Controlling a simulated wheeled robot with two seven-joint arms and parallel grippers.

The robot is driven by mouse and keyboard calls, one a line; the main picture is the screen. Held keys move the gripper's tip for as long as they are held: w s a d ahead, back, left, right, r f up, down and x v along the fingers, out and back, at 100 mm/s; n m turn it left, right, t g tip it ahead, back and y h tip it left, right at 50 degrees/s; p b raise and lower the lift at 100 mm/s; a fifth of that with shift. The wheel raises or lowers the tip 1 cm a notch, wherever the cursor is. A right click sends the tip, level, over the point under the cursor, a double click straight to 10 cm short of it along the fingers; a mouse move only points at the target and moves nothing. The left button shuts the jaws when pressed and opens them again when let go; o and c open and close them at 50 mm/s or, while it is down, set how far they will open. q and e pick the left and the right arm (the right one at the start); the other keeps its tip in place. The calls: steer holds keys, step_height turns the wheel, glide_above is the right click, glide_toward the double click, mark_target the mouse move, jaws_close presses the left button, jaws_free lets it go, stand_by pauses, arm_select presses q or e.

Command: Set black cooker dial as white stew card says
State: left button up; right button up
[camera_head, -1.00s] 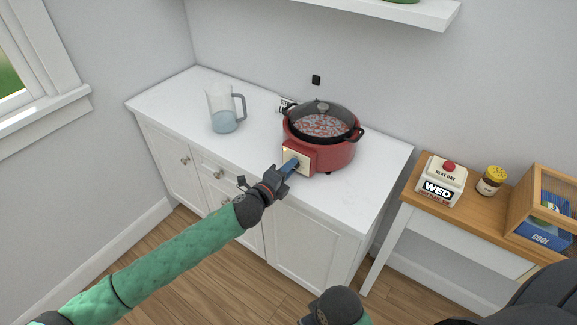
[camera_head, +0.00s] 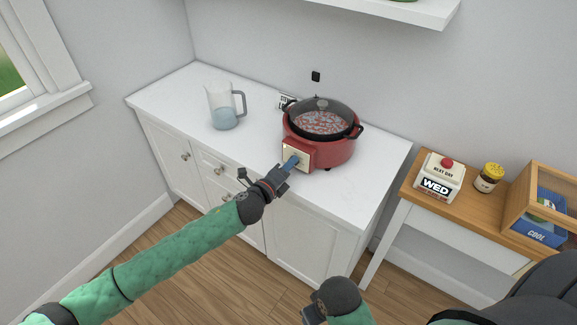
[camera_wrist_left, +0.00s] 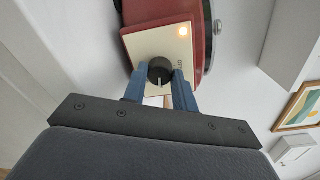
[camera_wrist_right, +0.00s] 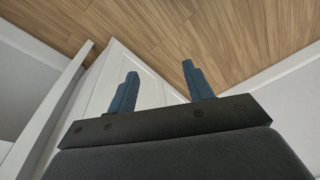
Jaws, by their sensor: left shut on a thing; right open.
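The red cooker (camera_head: 330,148) stands on the white counter, with a glass lid over red and pale contents. Its cream front panel shows in the left wrist view (camera_wrist_left: 168,42), with a lit orange lamp. My left gripper (camera_head: 290,165) is at this panel, its blue fingers (camera_wrist_left: 160,82) on either side of the black dial (camera_wrist_left: 159,70), shut on it. A white pointer line shows on the dial. My right gripper (camera_wrist_right: 160,85) is open and empty, low over the floor.
A clear jug (camera_head: 224,106) with bluish liquid stands left of the cooker. On the wooden side table are a "WED" day block (camera_head: 437,180), a yellow-lidded jar (camera_head: 489,177) and a wooden box with a blue "COOL" bin (camera_head: 537,229). The counter's front right is clear.

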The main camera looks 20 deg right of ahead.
arm_select(q)
steer(key=o, duration=0.8)
steer(key=shift+f, duration=0.1)
steer(key=shift+o, duration=0.8)
arm_select(e)
steer(key=shift+s+f, duration=0.2)
steer(key=shift+s, duration=0.35)
arm_select(q)
steer(key=shift+s+a, duration=0.15)
steer(key=shift+a, duration=0.05)
steer(key=b+v, duration=0.1)
steer(key=v, duration=0.6)
steer(key=shift+b, duration=0.35)
arm_select(e)
steer(key=shift+w+a+r+y, duration=0.1)
steer(key=shift+w+a+y, duration=0.05)
steer(key=shift+a, duration=0.25)
steer(key=shift+w+a+r+y, duration=0.1)
steer(key=shift+a+y, duration=0.05)
steer(key=shift+a, duration=0.25)
arm_select(q)
steer(key=shift+s+a, duration=0.1)
arm_select(e)
steer(key=shift+d, duration=0.1)
